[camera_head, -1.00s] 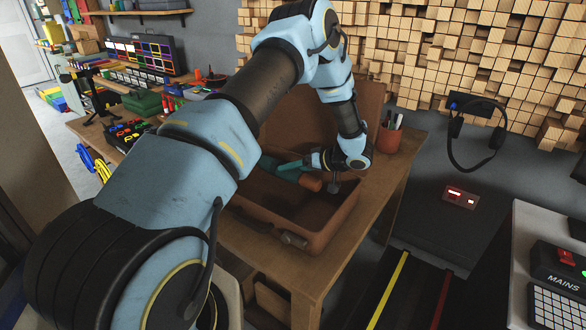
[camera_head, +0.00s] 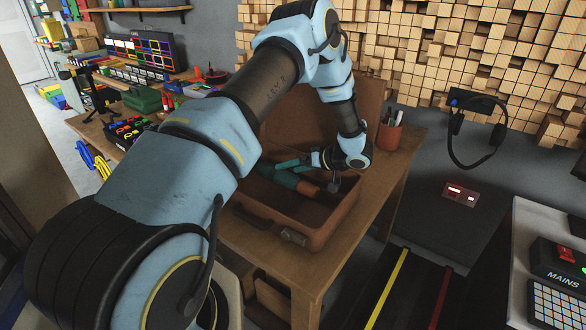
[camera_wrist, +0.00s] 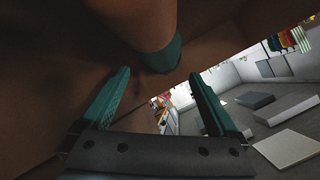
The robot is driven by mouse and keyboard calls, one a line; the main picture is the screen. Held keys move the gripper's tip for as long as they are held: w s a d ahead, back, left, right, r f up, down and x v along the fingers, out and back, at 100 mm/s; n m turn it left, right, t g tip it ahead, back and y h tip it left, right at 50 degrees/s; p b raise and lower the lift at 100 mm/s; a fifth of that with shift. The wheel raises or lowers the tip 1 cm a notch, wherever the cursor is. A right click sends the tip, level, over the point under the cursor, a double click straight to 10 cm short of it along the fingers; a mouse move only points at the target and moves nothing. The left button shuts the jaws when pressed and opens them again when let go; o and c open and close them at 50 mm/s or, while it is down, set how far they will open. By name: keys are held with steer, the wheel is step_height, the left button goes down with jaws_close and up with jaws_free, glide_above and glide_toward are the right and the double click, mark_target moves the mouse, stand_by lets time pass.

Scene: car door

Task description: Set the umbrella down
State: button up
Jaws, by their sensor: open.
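The umbrella, as far as I can tell, is the teal roll with an orange-brown end (camera_head: 308,188) lying in the open brown case (camera_head: 330,228). In the wrist view a brown cylinder with a teal end (camera_wrist: 163,55) shows beyond my fingertips, likely the same thing. My gripper (camera_head: 285,164) is over the case, just above the teal roll. In the wrist view my gripper (camera_wrist: 158,76) has its teal fingers wide apart with nothing between them. My arm and wrist hide part of the case.
The case stands on a wooden table (camera_head: 397,170) with its lid raised behind. A pen cup (camera_head: 389,136) stands at the table's right back, close to my wrist. Tools and a green box (camera_head: 143,99) crowd the left. A control desk (camera_head: 520,255) stands right.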

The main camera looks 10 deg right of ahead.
steer(key=r+b+v, duration=0.1)
steer(key=b+v, duration=0.2)
steer(key=v, duration=0.9)
